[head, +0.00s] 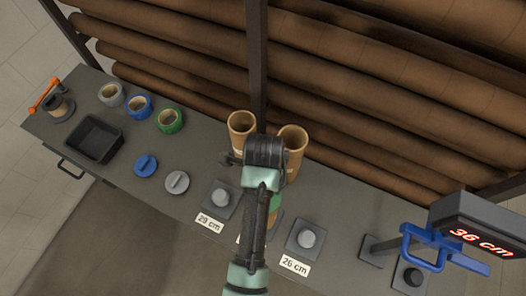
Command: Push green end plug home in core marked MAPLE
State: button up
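Two open brown cardboard cores stand upright at the back of the bench, a left core (241,124) and a right core (293,138). I cannot read a MAPLE mark on either. The wrist also hides part of the right core.
A blue disc (146,166), a grey disc (177,182), tape rolls (169,119) and a black tray (93,139) lie left. Knobbed plates labelled 29 cm (220,199) and 26 cm (305,240) flank my arm. A blue-handled device (424,248) and 36 cm display (470,237) stand right.

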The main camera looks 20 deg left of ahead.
jog(key=shift+s+f, duration=0.1)
jog(key=shift+f, duration=0.35)
dwell(1.2)
jog(key=o, duration=1.4)
jog(key=shift+c, duration=0.2)
jog(key=shift+r, duration=0.2)
jog(key=shift+r, duration=3.4)
